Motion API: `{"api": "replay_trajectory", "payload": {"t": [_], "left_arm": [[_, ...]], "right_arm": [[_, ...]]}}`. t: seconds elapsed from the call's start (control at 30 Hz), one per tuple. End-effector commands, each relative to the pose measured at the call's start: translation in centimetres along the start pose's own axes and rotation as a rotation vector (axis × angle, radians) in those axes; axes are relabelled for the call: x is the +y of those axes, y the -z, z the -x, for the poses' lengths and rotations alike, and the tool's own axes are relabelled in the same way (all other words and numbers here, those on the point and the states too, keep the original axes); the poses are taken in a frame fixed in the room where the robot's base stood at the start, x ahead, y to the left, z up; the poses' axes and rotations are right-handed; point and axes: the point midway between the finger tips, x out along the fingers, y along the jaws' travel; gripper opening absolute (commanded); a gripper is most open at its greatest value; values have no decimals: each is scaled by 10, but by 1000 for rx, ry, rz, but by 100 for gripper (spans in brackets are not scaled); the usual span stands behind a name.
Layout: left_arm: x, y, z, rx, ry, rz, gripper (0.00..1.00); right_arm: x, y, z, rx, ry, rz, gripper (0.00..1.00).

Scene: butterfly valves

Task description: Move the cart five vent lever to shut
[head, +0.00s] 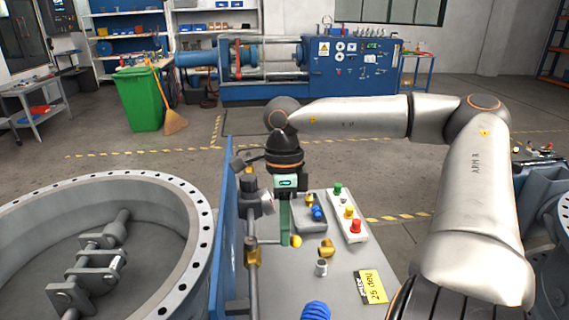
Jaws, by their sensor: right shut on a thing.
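My right gripper (285,238) comes down from the right arm, with its greenish fingers low over the grey cart top. It is shut on a thin lever (268,241) that runs roughly level from a brass valve body (252,254) on a vertical pipe. A yellow knob (296,240) shows just right of the fingers, seemingly at the lever's end. The fingers hide part of the lever. I cannot read a number on the cart or shut and open marks by the valve. My left gripper is not in view.
A blue upright panel (224,230) and a large flanged ring (190,215) stand left of the valve. Right of it are a button box (347,215), a brass fitting (326,248), a small grey cylinder (321,267) and a yellow tag (371,286). My right arm spans the right side.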

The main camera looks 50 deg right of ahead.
Motion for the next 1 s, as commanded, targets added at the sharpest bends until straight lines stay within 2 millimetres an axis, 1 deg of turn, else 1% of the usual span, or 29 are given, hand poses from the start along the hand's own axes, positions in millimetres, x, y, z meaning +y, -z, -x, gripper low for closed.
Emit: {"api": "replay_trajectory", "payload": {"t": [0.3,0.77,0.8,1.0], "left_arm": [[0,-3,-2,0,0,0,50],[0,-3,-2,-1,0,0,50],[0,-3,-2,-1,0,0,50],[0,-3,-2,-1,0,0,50]], "right_arm": [[-1,-1,0,16,3,86,0],[-1,-1,1,18,6,98,0],[-1,-1,1,18,6,98,18],[-1,-1,1,18,4,97,40]]}}
